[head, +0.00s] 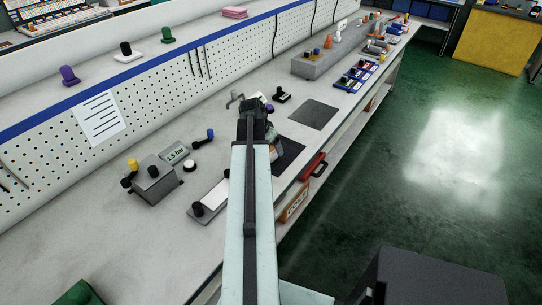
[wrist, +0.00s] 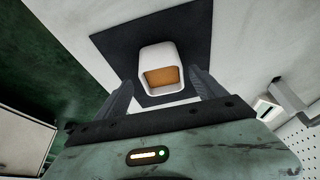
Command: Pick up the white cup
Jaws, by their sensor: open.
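The white cup (wrist: 160,72) shows in the wrist view. It has rounded-square walls and a brown-orange inside, and I look at it from above. It is over a black square mat (wrist: 120,42). My gripper (wrist: 160,80) is open, with one dark finger on each side of the cup's near part. Whether the fingers touch the cup cannot be told. In the head view my gripper (head: 258,108) is at the far end of my pale arm, above the bench; I cannot make out the cup there.
The long grey bench (head: 60,240) runs along a white pegboard (head: 150,75). A grey box with a yellow knob (head: 153,180) stands left of my arm. A dark flat mat (head: 313,114) lies bare farther along. A red-handled item (head: 312,166) is at the bench's front edge. The green floor is clear at right.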

